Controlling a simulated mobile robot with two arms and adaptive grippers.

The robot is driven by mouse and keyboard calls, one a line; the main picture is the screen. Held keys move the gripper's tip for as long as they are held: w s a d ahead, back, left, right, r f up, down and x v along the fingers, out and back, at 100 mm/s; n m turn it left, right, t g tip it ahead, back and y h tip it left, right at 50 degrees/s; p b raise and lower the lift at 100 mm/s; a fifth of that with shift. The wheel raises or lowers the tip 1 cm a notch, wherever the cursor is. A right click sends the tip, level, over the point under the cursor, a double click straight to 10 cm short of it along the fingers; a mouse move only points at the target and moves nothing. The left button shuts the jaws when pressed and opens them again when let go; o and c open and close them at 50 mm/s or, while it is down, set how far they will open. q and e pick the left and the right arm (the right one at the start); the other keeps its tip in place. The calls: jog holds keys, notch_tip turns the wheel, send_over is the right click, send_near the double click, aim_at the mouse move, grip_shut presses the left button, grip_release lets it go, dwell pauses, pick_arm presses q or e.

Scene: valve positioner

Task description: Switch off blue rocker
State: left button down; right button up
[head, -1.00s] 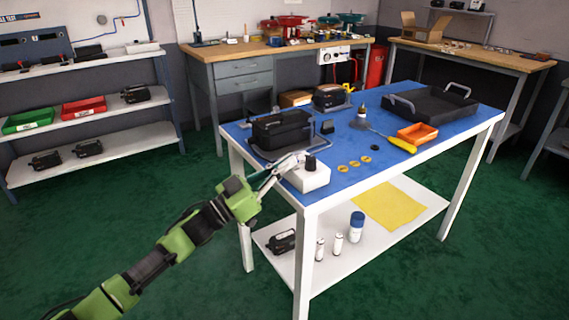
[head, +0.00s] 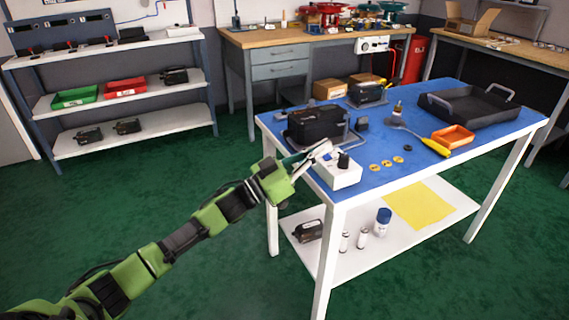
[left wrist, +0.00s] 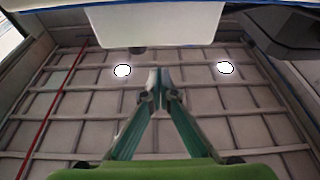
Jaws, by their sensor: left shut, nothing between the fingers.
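A white box (head: 338,174) with a black knob (head: 343,160) on top stands at the near left corner of the blue-topped table. My right gripper is not in view.
The blue table (head: 390,180) bears a black device (head: 315,124) behind the box, several yellow discs (head: 387,164), a yellow-handled tool (head: 435,147), an orange tray (head: 453,137) and a black tray (head: 465,106). Green floor (head: 180,180) is clear at the left.

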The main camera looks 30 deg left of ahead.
pick_arm(q)
jog(key=v, duration=1)
jog(key=shift+a+r, duration=0.25)
jog(key=shift+w+f, duration=0.1)
jog(key=shift+w, duration=0.05)
